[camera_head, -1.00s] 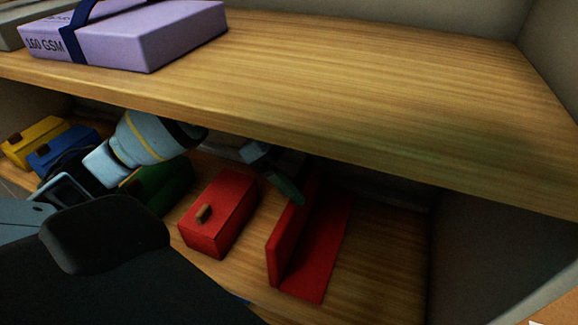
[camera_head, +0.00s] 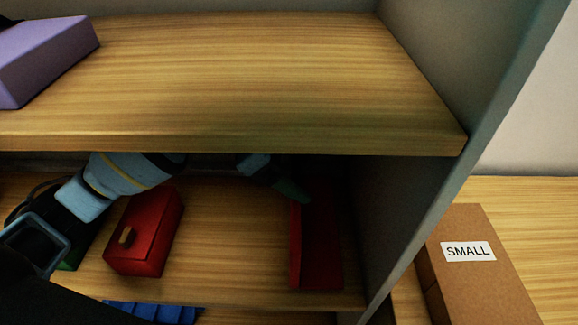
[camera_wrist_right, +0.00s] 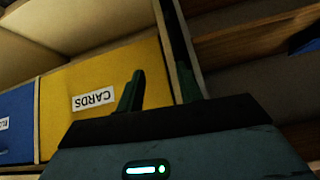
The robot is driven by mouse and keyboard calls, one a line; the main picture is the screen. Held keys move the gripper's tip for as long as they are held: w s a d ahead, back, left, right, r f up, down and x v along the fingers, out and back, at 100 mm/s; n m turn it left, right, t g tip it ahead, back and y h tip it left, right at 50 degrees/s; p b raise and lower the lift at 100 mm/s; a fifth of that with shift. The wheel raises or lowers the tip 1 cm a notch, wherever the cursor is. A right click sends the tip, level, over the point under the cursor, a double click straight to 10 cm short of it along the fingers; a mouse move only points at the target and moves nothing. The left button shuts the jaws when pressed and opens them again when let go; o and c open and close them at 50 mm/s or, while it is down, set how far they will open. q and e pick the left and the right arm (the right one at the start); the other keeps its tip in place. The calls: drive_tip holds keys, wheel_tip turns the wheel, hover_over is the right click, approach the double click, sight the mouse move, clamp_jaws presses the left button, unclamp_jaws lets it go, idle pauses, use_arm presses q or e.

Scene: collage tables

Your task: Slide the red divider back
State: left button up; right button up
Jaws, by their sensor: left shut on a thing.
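The red divider (camera_head: 296,250) is an L-shaped piece with an upright panel and a flat foot, on the lower shelf in the head view. It stands close to the shelf's right side wall. My left gripper (camera_head: 298,194) reaches in under the upper shelf and is shut on the top of the divider's upright panel; its fingertips are dark and partly shaded. My right gripper (camera_wrist_right: 158,88) shows in the right wrist view, its two fingers apart with nothing visible between them.
A red box (camera_head: 150,235) with a wooden knob stands left of the divider, with bare shelf between. The upper shelf (camera_head: 240,90) overhangs my left arm. A brown box labelled SMALL (camera_head: 485,270) is outside, right. The right wrist view shows a yellow CARDS box (camera_wrist_right: 80,125).

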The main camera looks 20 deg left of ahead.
use_arm(q)
drive_tip(key=o, duration=1.3)
drive_tip(key=shift+r, duration=0.1)
drive_tip(key=shift+a+r, duration=0.15)
drive_tip(key=shift+a, duration=0.1)
drive_tip(key=s+a+b, duration=0.3)
drive_tip(key=a, duration=0.9)
drive_tip(key=shift+r, duration=0.2)
use_arm(e)
drive_tip(key=shift+g, duration=0.3)
drive_tip(key=shift+s+a+f, duration=0.1)
drive_tip(key=shift+s+f, duration=0.2)
drive_tip(key=shift+f, duration=0.3)
drive_tip(key=shift+s+a+f, duration=0.1)
drive_tip(key=shift+s+f, duration=0.15)
drive_tip(key=shift+f, duration=0.4)
drive_tip(key=shift+s+f, duration=0.3)
drive_tip(key=shift+f, duration=0.3)
drive_tip(key=shift+s, duration=0.3)
